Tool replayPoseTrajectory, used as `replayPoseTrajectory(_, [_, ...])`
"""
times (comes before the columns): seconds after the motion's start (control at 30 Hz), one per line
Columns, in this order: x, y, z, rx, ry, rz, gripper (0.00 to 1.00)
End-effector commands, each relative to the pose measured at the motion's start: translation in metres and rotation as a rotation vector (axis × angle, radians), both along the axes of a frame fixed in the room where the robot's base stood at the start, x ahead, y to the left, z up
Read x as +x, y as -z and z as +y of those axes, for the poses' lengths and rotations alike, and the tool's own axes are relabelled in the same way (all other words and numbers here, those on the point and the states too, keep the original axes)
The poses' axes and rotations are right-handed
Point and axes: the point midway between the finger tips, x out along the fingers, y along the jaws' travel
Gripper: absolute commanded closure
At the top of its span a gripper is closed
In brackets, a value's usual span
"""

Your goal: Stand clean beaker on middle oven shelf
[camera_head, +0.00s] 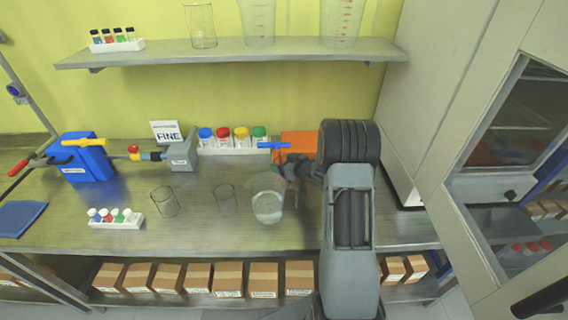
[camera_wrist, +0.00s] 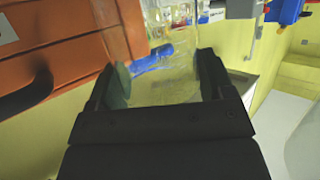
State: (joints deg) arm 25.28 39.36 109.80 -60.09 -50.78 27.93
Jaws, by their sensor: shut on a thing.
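My gripper (camera_head: 295,168) is above the bench, right of its middle. In the wrist view its two fingers (camera_wrist: 160,88) are closed around a clear glass vessel (camera_wrist: 172,70), apparently a beaker; its lower part is hard to see. In the head view the held glass is mostly lost against the arm and bench. A beaker with cloudy contents (camera_head: 267,206) stands on the bench just below the gripper in the picture. Two empty clear beakers (camera_head: 164,202) (camera_head: 225,198) stand further left.
An orange case (camera_head: 298,146) is behind the gripper and fills the wrist view's left. A rack of colour-capped jars (camera_head: 232,146), a blue device (camera_head: 84,157) and a small vial rack (camera_head: 117,220) are on the bench. A wall shelf (camera_head: 230,52) holds glassware above.

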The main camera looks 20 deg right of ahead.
Motion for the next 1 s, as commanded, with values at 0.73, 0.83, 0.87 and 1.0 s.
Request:
replayPoseTrajectory(0.73, [0.0,-0.001,0.0,0.0,0.0,0.0,0.0])
replayPoseTrajectory(0.83, [-0.007,-0.003,-0.003,-0.001,0.002,0.0,0.0])
replayPoseTrajectory(0.87, [-0.01,-0.004,-0.005,-0.001,0.002,0.001,0.0])
replayPoseTrajectory(1.0, [-0.033,-0.013,-0.013,-0.001,0.002,-0.002,0.0])
